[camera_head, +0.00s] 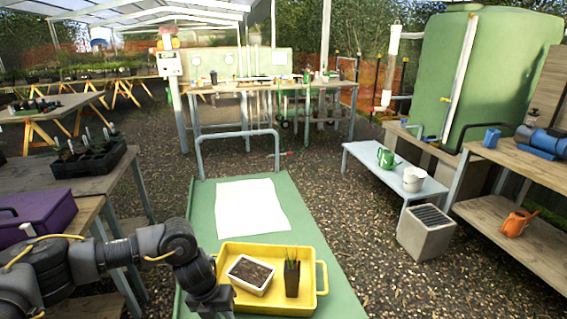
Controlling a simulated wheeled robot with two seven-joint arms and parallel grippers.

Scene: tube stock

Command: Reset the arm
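My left arm comes in from the left, and its dark gripper (214,303) points down at the near left corner of a yellow tray (305,305). The fingertips are hidden or too dark to tell whether they are open, and I see nothing held. The arm covers part of the tray's left side. In the tray are a white tub of soil (250,275) on the left and a dark pot with green shoots (292,277), upright, on the right. My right gripper is not in view.
The tray stands on a green-topped cart (310,232) with a white sheet (250,208) behind the tray and a grey handle at the far end. A purple box (38,215) is on the left bench. Gravel floor (340,210) lies open to the cart's right.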

